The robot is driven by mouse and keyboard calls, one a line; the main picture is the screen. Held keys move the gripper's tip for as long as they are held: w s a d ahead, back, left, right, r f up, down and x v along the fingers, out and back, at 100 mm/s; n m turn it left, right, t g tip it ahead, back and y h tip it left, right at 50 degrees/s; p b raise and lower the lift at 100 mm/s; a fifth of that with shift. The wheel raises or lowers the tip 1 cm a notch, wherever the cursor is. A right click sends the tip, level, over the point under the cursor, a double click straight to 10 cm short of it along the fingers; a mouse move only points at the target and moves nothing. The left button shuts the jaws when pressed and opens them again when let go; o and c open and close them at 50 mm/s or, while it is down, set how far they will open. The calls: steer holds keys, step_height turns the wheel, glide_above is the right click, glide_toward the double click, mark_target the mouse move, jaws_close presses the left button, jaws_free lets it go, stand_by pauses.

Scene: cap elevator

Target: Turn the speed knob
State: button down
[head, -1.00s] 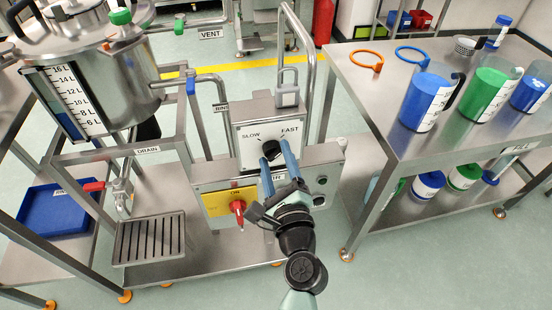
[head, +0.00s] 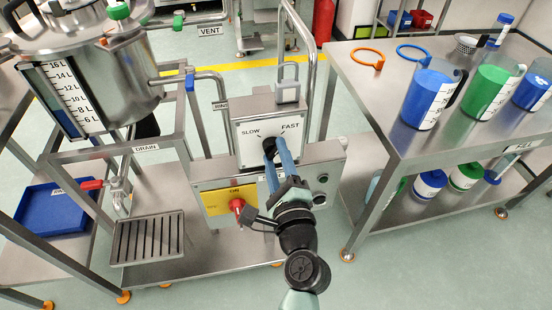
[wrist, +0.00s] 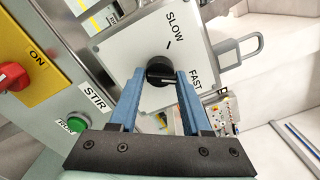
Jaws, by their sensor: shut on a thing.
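The speed knob is a round black knob (wrist: 159,71) on a pale dial plate (head: 271,127) marked SLOW and FAST. In the wrist view the knob sits between the tips of my gripper's (wrist: 160,78) two blue fingers, which are shut on it. A white pointer line on the knob faces toward the FAST side.
A red switch (head: 237,205) on a yellow ON plate and a green RUN button (wrist: 75,124) are close by. A padlock (head: 287,91) hangs above the dial. A steel table (head: 400,150) with jugs stands right, and a tank (head: 110,75) stands left.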

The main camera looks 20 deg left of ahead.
steer(key=n+b, duration=0.7)
steer(key=n, duration=0.4)
steer(key=shift+n, duration=0.4)
steer(key=shift+r+n+b, duration=0.15)
steer(key=shift+n+b, duration=0.9)
steer(key=shift+n, duration=0.65)
steer(key=shift+c, duration=1.8)
jaws_free()
steer(key=v, duration=1.3)
